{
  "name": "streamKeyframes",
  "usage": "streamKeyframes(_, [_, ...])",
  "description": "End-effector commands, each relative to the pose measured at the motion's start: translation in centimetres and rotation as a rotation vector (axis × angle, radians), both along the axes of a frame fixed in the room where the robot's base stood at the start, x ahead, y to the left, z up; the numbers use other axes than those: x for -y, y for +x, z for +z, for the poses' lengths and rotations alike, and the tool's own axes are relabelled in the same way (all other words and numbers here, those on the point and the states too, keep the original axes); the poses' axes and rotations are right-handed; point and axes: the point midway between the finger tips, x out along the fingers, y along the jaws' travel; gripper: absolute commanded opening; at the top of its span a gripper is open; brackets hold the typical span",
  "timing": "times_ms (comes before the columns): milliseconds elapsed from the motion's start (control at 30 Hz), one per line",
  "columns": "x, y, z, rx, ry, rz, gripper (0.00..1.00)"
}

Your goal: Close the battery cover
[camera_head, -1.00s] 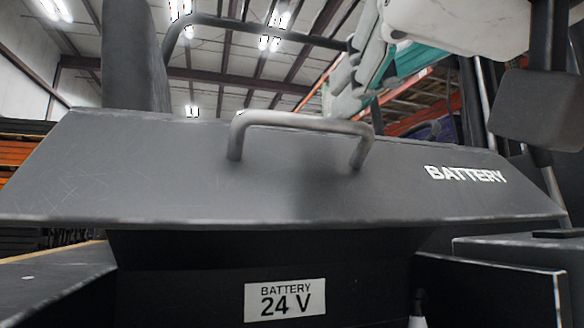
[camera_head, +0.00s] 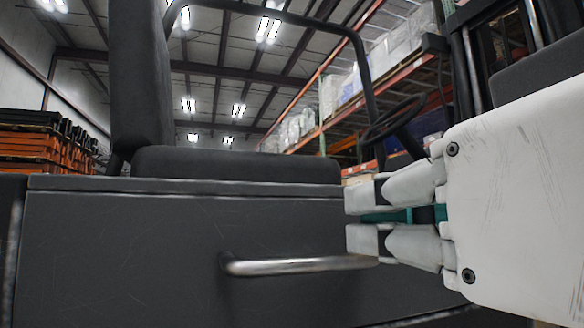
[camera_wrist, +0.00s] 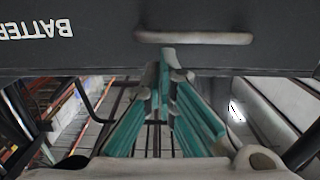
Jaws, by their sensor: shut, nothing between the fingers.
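The battery cover (camera_head: 130,250) is a dark grey panel that now stands as a near-vertical front face below the seat in the head view. Its metal bar handle (camera_head: 300,265) sticks out from the panel, left of and a little below the fingertips. My gripper (camera_head: 360,217) is at the right, in front of the panel, shut and empty. In the wrist view my fingertips (camera_wrist: 165,68) are just below the handle (camera_wrist: 193,38), and the white BATTERY lettering (camera_wrist: 38,28) shows upside down on the cover. My gripper and arm hide the cover's right part in the head view.
The black seat (camera_head: 230,165) and its backrest (camera_head: 140,75) are above the cover. A steering wheel (camera_head: 392,118) and a roll bar (camera_head: 355,45) stand behind.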

Motion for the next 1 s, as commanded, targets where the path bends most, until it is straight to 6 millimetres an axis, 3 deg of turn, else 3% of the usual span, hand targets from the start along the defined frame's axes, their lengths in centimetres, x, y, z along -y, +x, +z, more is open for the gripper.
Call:
streamKeyframes(133, [-0.1,0.2,-1.9,-0.001,0.0,0.0,0.0])
streamKeyframes(433, [-0.2,0.5,-3.5,-0.01,-0.003,-0.001,0.0])
streamKeyframes(833, [-0.2,0.6,-3.6,-0.014,-0.004,-0.001,0.0])
streamKeyframes(1000, [-0.3,1.1,-2.4,-0.012,-0.002,-0.001,0.0])
